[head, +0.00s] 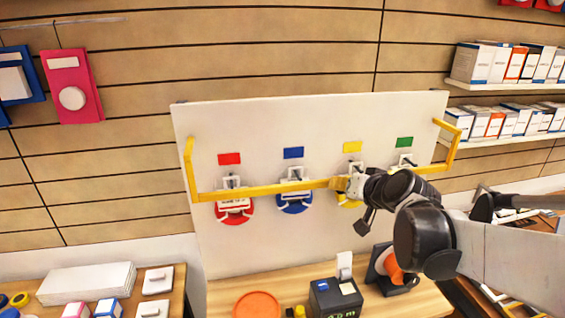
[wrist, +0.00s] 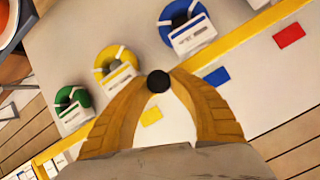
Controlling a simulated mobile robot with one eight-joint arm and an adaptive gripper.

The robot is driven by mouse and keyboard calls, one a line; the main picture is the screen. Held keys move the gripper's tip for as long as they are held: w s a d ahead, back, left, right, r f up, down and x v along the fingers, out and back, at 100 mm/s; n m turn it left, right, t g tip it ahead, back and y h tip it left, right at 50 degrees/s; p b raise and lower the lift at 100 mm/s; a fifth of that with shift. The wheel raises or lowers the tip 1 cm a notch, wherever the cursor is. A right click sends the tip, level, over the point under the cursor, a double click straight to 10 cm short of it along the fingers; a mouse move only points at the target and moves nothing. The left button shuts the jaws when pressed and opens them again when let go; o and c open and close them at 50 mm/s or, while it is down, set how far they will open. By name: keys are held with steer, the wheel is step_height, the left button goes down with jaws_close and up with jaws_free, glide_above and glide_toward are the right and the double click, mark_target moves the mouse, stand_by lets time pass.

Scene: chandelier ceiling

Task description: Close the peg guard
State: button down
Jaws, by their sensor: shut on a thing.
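The peg guard is a yellow bar frame (head: 262,190) with bent side arms, hinged at the board's left and right edges. Its long bar runs across the white board (head: 330,118), in front of the pegs and below the coloured labels. In the wrist view the bar (wrist: 262,26) runs diagonally behind my fingers. My gripper (head: 339,184) is shut on the guard right of the bar's middle. In the wrist view the fingertips (wrist: 158,82) close around a dark round knob at the bar. Red (head: 234,212), blue (head: 294,203), yellow and green tagged rings hang on the pegs.
Below the board is a wooden counter with an orange disc (head: 257,305), a dark box (head: 335,297) and an orange-and-black item (head: 391,268). Shelves of small boxes (head: 500,62) are at the right. A slatted wall is behind.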

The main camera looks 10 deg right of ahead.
steer(key=c, duration=1.5)
jaws_free()
steer(key=shift+s+f, duration=0.1)
steer(key=shift+f, duration=0.1)
steer(key=shift+c, duration=0.2)
steer(key=o, duration=0.4)
steer(key=shift+r, duration=0.1)
steer(key=v, duration=1.2)
steer(key=shift+d, duration=0.1)
